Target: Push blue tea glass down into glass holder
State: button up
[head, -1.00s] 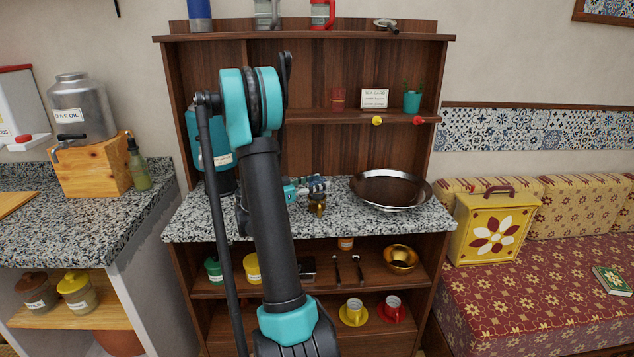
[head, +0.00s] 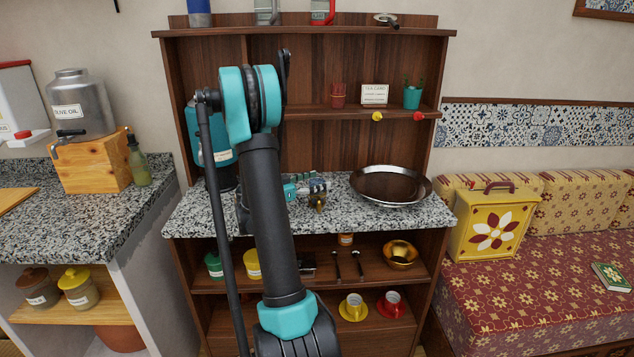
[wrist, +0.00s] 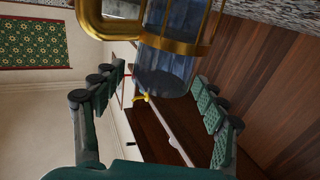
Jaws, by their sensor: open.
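The blue tea glass (wrist: 165,75) shows close up in the wrist view. Its clear blue end sticks out past the gold band of the glass holder (wrist: 178,46), and the lower part lies inside the holder's frame. The holder's thick gold handle (wrist: 92,20) is at the upper left. My gripper (wrist: 157,82) is open, with one finger on each side of the glass and apart from it. In the head view my gripper (head: 312,184) is just above the small gold holder (head: 318,205) on the granite counter; the glass cannot be made out there.
A wide metal pan (head: 391,187) stands on the counter to the right of the holder. A teal dispenser (head: 218,150) stands at the left, partly behind my arm. A shelf (head: 300,117) with a red glass and small pot runs above the counter.

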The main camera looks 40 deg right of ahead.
notch_tip(320, 180, up, 10)
dwell(0.6)
dwell(0.4)
